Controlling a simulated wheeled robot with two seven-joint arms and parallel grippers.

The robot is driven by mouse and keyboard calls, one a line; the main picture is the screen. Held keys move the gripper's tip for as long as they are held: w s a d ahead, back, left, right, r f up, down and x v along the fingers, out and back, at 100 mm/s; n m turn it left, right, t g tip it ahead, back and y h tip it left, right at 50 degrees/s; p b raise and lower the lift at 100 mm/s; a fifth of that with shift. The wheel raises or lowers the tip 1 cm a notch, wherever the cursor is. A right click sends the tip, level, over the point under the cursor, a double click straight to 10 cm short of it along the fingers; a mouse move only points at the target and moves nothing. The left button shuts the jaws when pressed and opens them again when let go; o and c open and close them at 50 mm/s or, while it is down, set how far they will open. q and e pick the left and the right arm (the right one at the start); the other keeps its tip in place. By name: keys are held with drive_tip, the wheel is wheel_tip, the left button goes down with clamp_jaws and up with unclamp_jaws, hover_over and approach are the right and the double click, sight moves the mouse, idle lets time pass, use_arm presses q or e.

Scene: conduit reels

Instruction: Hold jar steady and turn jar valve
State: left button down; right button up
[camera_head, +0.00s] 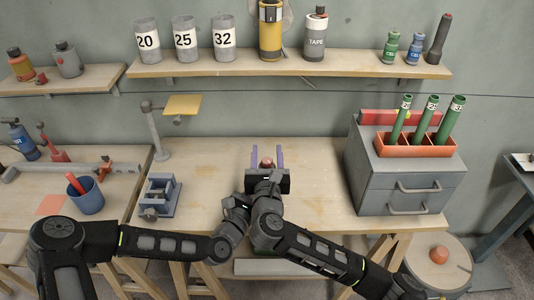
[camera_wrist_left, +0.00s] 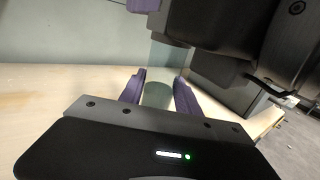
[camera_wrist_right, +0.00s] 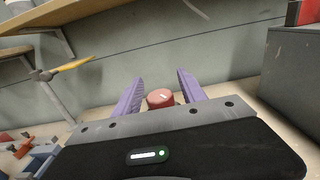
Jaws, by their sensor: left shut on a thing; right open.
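The jar (camera_wrist_left: 158,94) is a pale, see-through greenish cylinder standing upright on the bench. My left gripper (camera_wrist_left: 158,88) is shut on it, one purple finger on each side. In the head view the jar body and left fingers are hidden behind my right wrist. The jar valve is a red round knob (camera_wrist_right: 160,98), which also shows in the head view (camera_head: 267,162). My right gripper (camera_wrist_right: 159,92) is open, its purple fingers on either side of the knob, with gaps visible. It also shows in the head view (camera_head: 267,158).
A grey drawer cabinet (camera_head: 408,180) with an orange rack of green tubes stands right of the jar. Bare bench lies between. A shelf (camera_head: 290,64) hangs above.

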wheel_tip(320, 180, up, 10)
idle(0.6)
